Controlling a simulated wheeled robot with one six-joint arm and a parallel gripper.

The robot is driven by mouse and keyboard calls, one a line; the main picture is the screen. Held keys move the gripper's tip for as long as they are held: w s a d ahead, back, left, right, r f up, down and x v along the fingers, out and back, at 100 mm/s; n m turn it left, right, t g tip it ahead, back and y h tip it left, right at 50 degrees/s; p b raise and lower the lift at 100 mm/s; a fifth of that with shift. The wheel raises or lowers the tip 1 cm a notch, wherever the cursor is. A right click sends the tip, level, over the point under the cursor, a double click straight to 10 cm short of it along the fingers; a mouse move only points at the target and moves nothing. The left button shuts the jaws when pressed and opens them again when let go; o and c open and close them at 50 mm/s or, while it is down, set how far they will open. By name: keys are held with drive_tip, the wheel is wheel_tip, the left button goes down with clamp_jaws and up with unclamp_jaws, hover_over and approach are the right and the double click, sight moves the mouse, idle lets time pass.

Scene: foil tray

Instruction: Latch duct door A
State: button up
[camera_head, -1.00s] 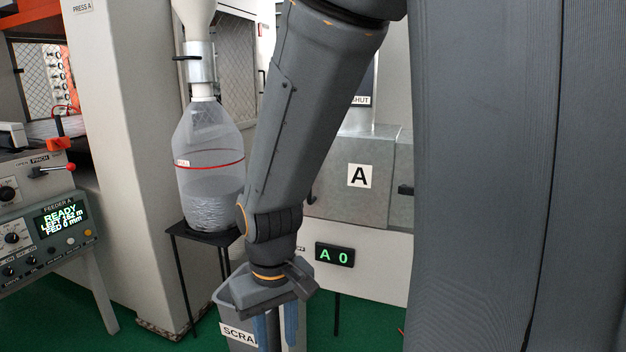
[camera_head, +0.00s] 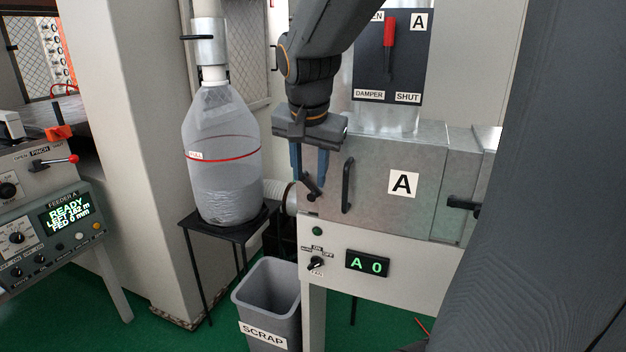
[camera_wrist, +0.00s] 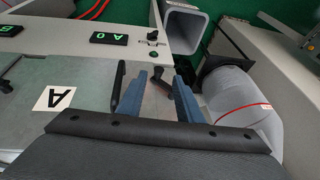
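Duct door A (camera_head: 385,205) is a grey metal panel with a white A label; it also shows in the wrist view (camera_wrist: 85,88). It looks flush with its duct housing. A black upright bar handle (camera_head: 347,187) stands near its left edge. Left of the handle is a small black latch lever (camera_head: 311,188), tilted. My gripper (camera_head: 309,174) points down at the latch, its blue fingers apart. In the wrist view, the latch lever (camera_wrist: 158,76) lies between the open fingers of my gripper (camera_wrist: 160,85), and the handle (camera_wrist: 118,85) is just outside the left finger. I cannot tell whether they touch.
The damper panel with a red lever (camera_head: 389,45) is above the door. A clear collection bag (camera_head: 222,165) stands on a black stand at left. The scrap bin (camera_head: 268,335) is below. The A 0 display (camera_head: 367,264) and a knob (camera_head: 316,263) are under the door.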

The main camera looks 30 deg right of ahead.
sight(312, 194)
drive_tip(key=shift+m, duration=0.3)
drive_tip(key=x, duration=0.4)
drive_tip(key=d+p+x, duration=0.1)
drive_tip(key=x, duration=0.2)
drive_tip(key=shift+w+r, duration=0.2)
drive_tip(key=shift+w, duration=0.1)
clamp_jaws()
